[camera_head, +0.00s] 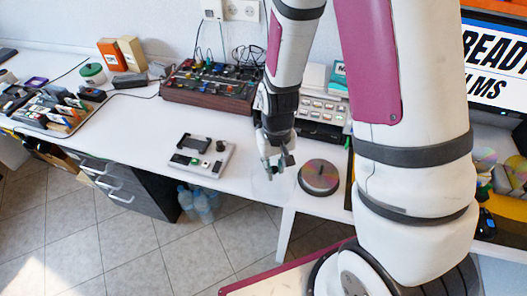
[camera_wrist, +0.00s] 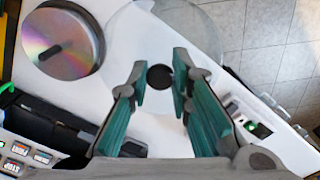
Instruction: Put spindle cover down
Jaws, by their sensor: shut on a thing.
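The spindle cover (camera_head: 266,187) is clear and see-through, and only faintly visible below my gripper (camera_head: 277,163) in the head view. In the wrist view the cover (camera_wrist: 205,28) shows as a clear round outline, with a dark round spot between the fingers of my gripper (camera_wrist: 160,82). My gripper is shut on the cover, near the front edge of the white table. The disc spindle (camera_head: 319,178) stands uncovered to the right of the gripper, and it shows at upper left in the wrist view (camera_wrist: 62,45). I cannot tell whether the cover touches the table.
A grey device (camera_head: 203,158) with a black top sits on the table to the left. A control panel with knobs (camera_head: 211,86) stands behind it. A machine with lit buttons (camera_head: 320,108) is behind the spindle. The table's front edge (camera_head: 240,194) is close to the cover.

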